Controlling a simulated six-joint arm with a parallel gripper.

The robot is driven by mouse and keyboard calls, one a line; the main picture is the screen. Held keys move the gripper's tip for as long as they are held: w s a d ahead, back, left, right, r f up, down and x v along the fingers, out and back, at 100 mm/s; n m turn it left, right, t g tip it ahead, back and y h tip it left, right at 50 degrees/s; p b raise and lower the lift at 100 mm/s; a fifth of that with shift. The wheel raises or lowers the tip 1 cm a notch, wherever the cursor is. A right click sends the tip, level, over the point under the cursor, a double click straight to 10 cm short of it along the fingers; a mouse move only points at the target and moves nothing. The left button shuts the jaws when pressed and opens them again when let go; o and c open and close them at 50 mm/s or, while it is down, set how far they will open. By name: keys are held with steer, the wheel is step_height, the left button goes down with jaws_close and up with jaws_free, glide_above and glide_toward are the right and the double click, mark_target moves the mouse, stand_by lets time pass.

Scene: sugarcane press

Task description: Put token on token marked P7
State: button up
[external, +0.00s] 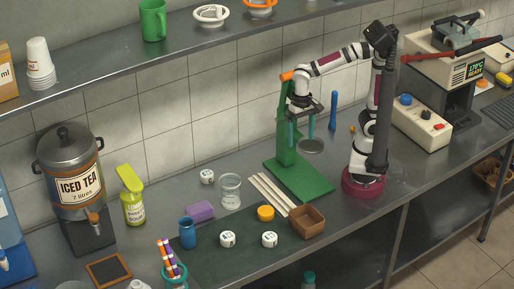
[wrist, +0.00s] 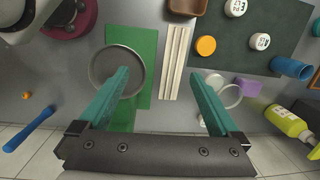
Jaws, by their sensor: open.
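Three white round tokens with small dark marks show in the external view: one (external: 207,176) at the back by the glass beaker, one (external: 227,239) and another (external: 269,239) on the dark mat. The marks are too small to read, so I cannot tell which is P7. In the wrist view the mat tokens show at the top right (wrist: 235,8) and below it (wrist: 260,41); the back one is mostly hidden near the right finger. An orange disc (external: 265,213) (wrist: 206,46) lies near the mat's edge. My gripper (external: 301,130) (wrist: 166,75) is open and empty, high beside the green press.
Pale sticks (external: 268,192), a brown box (external: 307,222), a glass beaker (external: 230,190), a purple block (external: 200,211) and a blue jar (external: 187,233) surround the dark mat (external: 245,262).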

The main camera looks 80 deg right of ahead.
steer(key=w+a+f+m, duration=0.2)
steer(key=w+a, duration=0.3)
steer(key=a, duration=0.4)
steer(key=m, duration=0.3)
glide_toward(270, 236)
steer(key=f, duration=0.3)
steer(key=a+f, duration=0.1)
steer(key=f, duration=0.4)
steer(key=shift+s+a+f, duration=0.1)
steer(key=shift+a+f, duration=0.1)
steer(key=shift+f, duration=0.2)
jaws_close()
steer(key=shift+r, duration=2.3)
steer(key=w+d+r+n+h, duration=0.1)
steer(key=w+d+r+n, duration=0.4)
steer(key=d+r, duration=0.65)
steer(key=w+d+r+n, duration=0.5)
steer(key=d+r, duration=0.4)
steer(key=d, duration=0.5)
steer(key=d+r+n, duration=0.1)
steer(key=d+r, duration=0.2)
steer(key=d, duration=0.2)
steer(key=d+r+n+g, duration=0.1)
steer(key=d+r+n, duration=0.1)
steer(key=d, duration=0.4)
steer(key=shift+s+r+n+h, duration=0.3)
steer(key=shift+r, duration=0.55)
